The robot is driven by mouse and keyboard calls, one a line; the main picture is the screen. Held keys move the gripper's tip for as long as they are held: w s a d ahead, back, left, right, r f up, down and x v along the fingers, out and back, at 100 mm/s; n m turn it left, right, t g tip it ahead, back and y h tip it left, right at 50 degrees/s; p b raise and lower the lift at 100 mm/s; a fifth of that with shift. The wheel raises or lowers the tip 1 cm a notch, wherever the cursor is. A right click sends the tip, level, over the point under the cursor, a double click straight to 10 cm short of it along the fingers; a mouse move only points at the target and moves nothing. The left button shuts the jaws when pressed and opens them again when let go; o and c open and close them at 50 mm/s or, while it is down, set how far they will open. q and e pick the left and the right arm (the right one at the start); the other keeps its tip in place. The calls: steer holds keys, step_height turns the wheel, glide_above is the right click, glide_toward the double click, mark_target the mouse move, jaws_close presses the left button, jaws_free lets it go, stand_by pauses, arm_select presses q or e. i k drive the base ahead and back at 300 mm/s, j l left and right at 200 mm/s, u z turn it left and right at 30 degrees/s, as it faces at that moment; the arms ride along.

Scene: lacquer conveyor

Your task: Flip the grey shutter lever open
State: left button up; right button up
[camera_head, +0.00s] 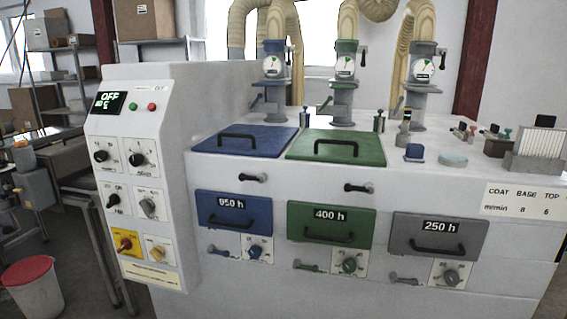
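A grey column with a dial (421,67) stands at the back right of the white machine. A slim grey lever (398,106) on its left side slants upward, and a dark handle (441,60) is on its upper right. A second small grey lever (403,279) lies roughly level on the front panel, below the grey drawer (438,238) labelled 250 h and left of a grey knob (450,275). I cannot tell which grey lever is the shutter lever. Neither of my grippers is in view.
Blue (273,68) and green (344,68) columns stand left of the grey one, behind blue (245,141) and green (337,148) lids. Small items stand on the top at right. A control panel (138,180) juts forward at left. A red-lidded bin (30,287) stands on the floor.

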mark_target(395, 279)
steer(key=i+j+z, duration=0.15)
steer(key=z, duration=0.35)
steer(key=i+j+z, duration=0.3)
steer(key=z, duration=0.15)
